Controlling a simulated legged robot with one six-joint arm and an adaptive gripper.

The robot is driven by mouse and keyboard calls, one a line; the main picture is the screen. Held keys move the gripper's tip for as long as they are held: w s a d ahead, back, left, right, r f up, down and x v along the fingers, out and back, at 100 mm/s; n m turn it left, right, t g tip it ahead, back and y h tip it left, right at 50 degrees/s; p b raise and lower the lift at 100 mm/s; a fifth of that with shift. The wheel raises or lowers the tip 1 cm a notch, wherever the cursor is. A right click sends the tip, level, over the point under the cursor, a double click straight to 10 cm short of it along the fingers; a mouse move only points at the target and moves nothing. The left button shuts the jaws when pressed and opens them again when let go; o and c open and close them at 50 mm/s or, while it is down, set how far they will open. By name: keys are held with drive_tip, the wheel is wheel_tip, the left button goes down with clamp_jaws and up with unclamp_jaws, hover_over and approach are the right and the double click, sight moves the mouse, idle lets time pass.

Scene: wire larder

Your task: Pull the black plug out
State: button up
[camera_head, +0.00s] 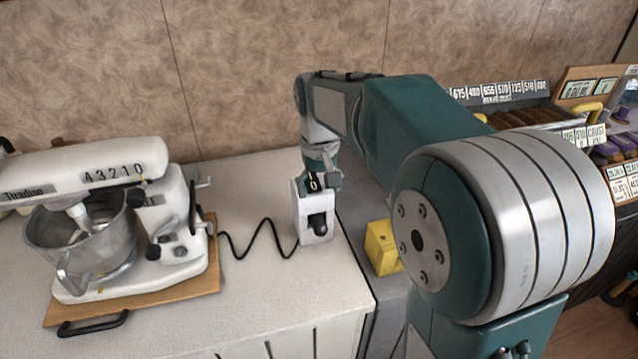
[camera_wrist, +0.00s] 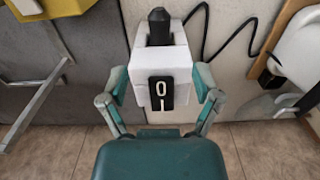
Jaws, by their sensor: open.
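A white socket box (camera_head: 302,213) stands upright on the counter near its right edge. The black plug (camera_head: 319,223) sits in its front face, low down; in the wrist view the plug (camera_wrist: 159,27) shows at the top, beyond the box (camera_wrist: 161,65). A black switch (camera_wrist: 161,93) marked 0 and I is on the box's top end. My gripper (camera_head: 322,185) is over the top of the box. In the wrist view my gripper (camera_wrist: 160,76) is open, one finger on each side of the box's switch end, apart from the plug. Finger contact with the box is unclear.
A black cord (camera_head: 262,232) runs from the box to a white stand mixer (camera_head: 170,210) on a wooden board (camera_head: 200,283). A yellow block (camera_head: 382,248) sits lower, right of the box. Trays with price signs (camera_head: 500,92) are at the right. Counter in front of the box is clear.

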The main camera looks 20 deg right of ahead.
sight(320, 222)
drive_tip(key=shift+f, duration=4.6)
clamp_jaws()
